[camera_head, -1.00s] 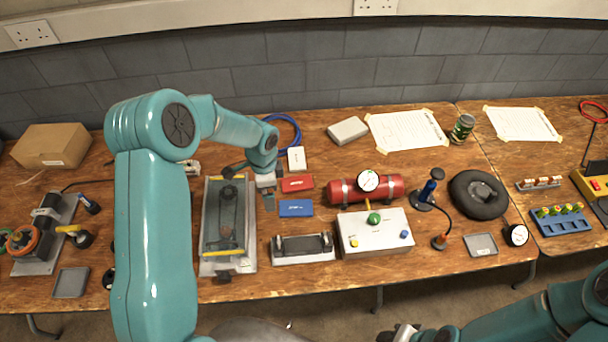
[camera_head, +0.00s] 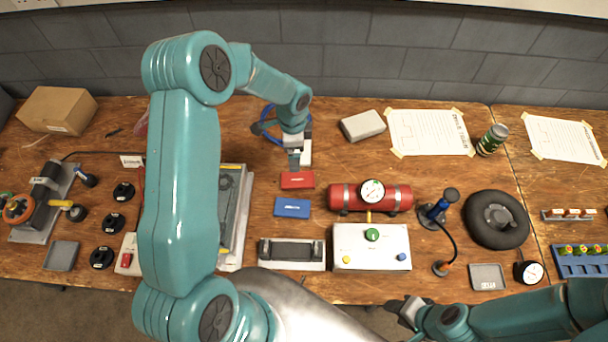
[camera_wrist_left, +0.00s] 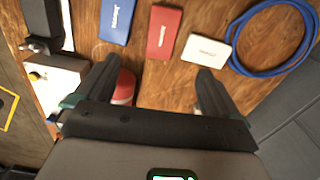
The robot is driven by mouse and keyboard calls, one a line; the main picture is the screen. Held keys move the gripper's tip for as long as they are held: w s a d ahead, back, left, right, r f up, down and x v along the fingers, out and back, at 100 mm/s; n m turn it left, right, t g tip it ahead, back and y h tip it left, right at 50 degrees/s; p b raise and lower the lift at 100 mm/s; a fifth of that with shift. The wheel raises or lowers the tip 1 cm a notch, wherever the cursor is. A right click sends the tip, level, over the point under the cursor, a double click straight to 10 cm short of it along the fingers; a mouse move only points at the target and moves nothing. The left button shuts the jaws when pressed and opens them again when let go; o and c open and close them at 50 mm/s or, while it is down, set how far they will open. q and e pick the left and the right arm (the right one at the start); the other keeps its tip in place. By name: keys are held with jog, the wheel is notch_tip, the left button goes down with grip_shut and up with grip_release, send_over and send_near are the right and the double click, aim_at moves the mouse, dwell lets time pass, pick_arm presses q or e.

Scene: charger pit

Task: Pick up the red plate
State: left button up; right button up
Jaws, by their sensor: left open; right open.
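The red plate (camera_head: 297,179) is a small flat red block with white lettering, lying on the wooden table. It also shows in the left wrist view (camera_wrist_left: 163,33), just beyond the fingertips. My left gripper (camera_head: 294,160) is over the table close behind the red plate, partly in front of the white plate (camera_head: 307,152). In the left wrist view its fingers (camera_wrist_left: 158,68) are apart with nothing between the tips but table. The blue plate (camera_head: 292,207) lies in front of the red one. My right gripper (camera_head: 404,308) is near the table's front edge, empty.
A red cylinder (camera_head: 343,197) with a gauge lies right of the plates, behind a white control box (camera_head: 350,258). A blue cable coil (camera_head: 268,120) lies behind the left gripper. A grey tray fixture (camera_head: 235,215) stands to the left, partly hidden by my left arm.

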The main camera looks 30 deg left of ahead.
pick_arm(q)
notch_tip(320, 180, down, 6)
jog(key=s+a, duration=0.1)
jog(key=b, duration=0.3)
send_over(294, 179)
jog(key=f, duration=0.4)
jog(key=shift+s+d+f, duration=0.25)
jog(key=shift+s+d, duration=0.05)
jog(key=shift+s, duration=0.05)
jog(key=shift+s+a+f, duration=0.25)
jog(key=f+b, duration=0.1)
jog(key=f, duration=0.1)
jog(key=w+f+b, duration=0.1)
jog(key=f, duration=0.2)
jog(key=shift+w+d, duration=0.1)
jog(key=shift+f, duration=0.1)
jog(key=shift+a, duration=0.2)
jog(key=shift+c, duration=0.4)
jog(key=shift+d, duration=0.15)
jog(key=c, duration=1.1)
pick_arm(e)
jog(key=x, duration=0.4)
jog(key=shift+s+d+f, duration=0.3)
jog(key=shift+d+f, duration=0.05)
